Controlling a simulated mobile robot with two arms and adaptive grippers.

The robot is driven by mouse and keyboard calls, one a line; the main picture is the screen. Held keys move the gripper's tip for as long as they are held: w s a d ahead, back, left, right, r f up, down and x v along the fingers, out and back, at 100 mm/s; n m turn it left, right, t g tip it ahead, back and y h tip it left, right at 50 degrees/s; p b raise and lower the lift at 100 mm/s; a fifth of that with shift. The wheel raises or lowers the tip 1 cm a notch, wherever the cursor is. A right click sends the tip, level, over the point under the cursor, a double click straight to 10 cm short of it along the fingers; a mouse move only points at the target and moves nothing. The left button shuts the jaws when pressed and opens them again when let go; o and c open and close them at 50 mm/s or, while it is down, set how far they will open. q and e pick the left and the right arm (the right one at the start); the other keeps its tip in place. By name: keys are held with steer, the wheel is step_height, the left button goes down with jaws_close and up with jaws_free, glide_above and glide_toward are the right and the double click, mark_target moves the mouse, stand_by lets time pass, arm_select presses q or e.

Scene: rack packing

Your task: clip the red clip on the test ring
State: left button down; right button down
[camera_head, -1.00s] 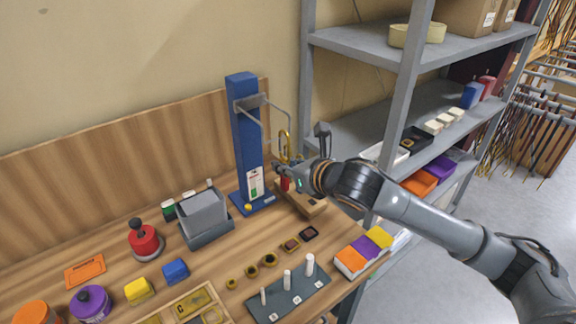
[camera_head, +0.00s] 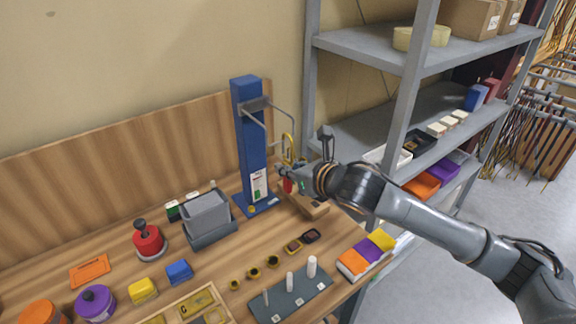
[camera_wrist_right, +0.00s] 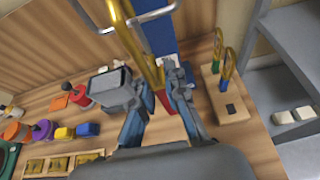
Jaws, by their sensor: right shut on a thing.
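The red clip is a gold loop with a red base. In the right wrist view the red base (camera_wrist_right: 166,101) sits between the fingers of my right gripper (camera_wrist_right: 162,88), which is shut on it. The gold loop of the red clip (camera_head: 288,147) points up beside the blue test stand (camera_head: 249,140). A thin grey test ring (camera_wrist_right: 142,18) juts from the stand. In the right wrist view the gold loop crosses it; I cannot tell whether they are linked or only overlap. My right gripper (camera_head: 286,179) also shows in the head view. My left gripper is not in view.
A wooden block (camera_wrist_right: 226,108) holds gold clips with green and blue bases, right of the gripper. A grey bin (camera_head: 208,214) stands left of the stand. A grey shelf rack (camera_head: 368,130) rises behind and right of my arm. Small parts cover the front of the bench.

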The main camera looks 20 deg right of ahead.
steer(key=shift+w+a+r+p, duration=0.1)
steer(key=shift+w+a+p, duration=0.15)
steer(key=shift+w+p, duration=0.35)
steer(key=shift+w+a+p, duration=0.2)
steer(key=shift+w+p, duration=0.2)
steer(key=shift+w, duration=0.25)
stand_by(1.2)
steer(key=shift+w+f, duration=0.1)
steer(key=shift+f, duration=0.75)
stand_by(0.7)
steer(key=shift+f, duration=0.25)
stand_by(0.4)
steer(key=c, duration=2)
jaws_free()
steer(key=shift+c, duration=0.2)
